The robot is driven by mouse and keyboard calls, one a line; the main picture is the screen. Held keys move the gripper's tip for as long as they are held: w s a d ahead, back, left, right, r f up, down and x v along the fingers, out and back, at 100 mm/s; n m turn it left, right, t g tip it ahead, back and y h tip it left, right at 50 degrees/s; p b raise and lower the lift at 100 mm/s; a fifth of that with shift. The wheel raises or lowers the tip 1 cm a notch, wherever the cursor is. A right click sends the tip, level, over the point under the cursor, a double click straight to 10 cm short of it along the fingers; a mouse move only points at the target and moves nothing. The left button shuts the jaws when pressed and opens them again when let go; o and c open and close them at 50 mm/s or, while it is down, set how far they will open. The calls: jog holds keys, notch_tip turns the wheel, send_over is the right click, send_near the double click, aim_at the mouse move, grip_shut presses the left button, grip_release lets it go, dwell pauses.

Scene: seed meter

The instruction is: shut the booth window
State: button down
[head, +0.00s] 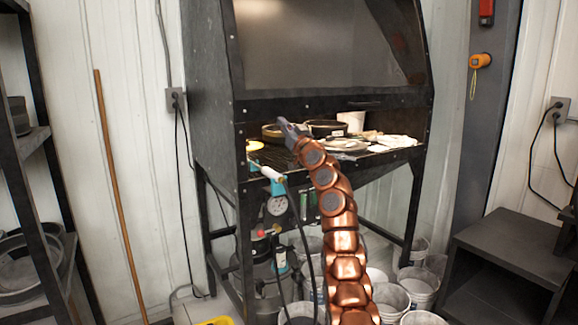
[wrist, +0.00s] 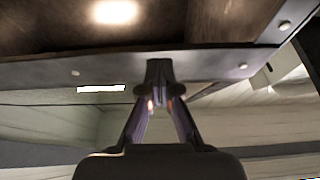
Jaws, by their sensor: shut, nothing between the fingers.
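The booth (head: 213,110) is a dark metal cabinet on legs. Its window (head: 325,45) is a greyish pane above a dark lower rail (head: 340,103). Below the rail the front is open and the work surface shows. My gripper (head: 284,124) is shut and empty at this opening, just below the rail in the head view. In the wrist view my fingertips (wrist: 159,70) overlap the edge of a bolted rail (wrist: 215,62), with a brownish pane above it. I cannot tell whether they touch it.
Dark round pans (head: 325,128), a white cup (head: 351,121) and a pale cloth (head: 397,141) sit inside the booth. A pressure gauge (head: 277,205) and a hose hang at its front. Several buckets (head: 418,285) stand below. A black stand (head: 510,245) is at right, shelves (head: 38,140) at left.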

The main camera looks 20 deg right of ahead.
jog(key=s+d+f+b, duration=0.1)
jog(key=s+f+b, duration=0.3)
jog(key=f+b, duration=0.5)
jog(key=w+r+m+g+h+p, duration=0.25)
jog(key=w+r+g+p, duration=0.2)
jog(key=p, duration=0.25)
jog(key=s+a+f+g+p, duration=0.1)
jog(key=s+a+g+p, duration=0.5)
jog(key=s, duration=0.7)
jog(key=s+a+f+g+p, duration=0.2)
jog(key=s+a+g+p, duration=0.25)
jog(key=s+a, duration=0.65)
jog(key=s+d+f+g+h+p, duration=0.1)
jog(key=s+d+f+g+p, duration=0.1)
jog(key=s, duration=1.4)
jog(key=s+d+f+g+h+p, duration=0.1)
jog(key=s+d+f+g+p, duration=0.2)
jog(key=s, duration=1.4)
jog(key=s+d+f+g+h+p, duration=0.1)
jog(key=s+d+f+g+p, duration=0.1)
jog(key=s, duration=1.5)
notch_tip(320, 180, down, 3)
jog(key=g+p, duration=0.1)
jog(key=p, duration=0.1)
jog(key=shift+d+r+p, duration=0.15)
jog(key=shift+r+p, duration=0.05)
jog(key=shift+p, duration=0.15)
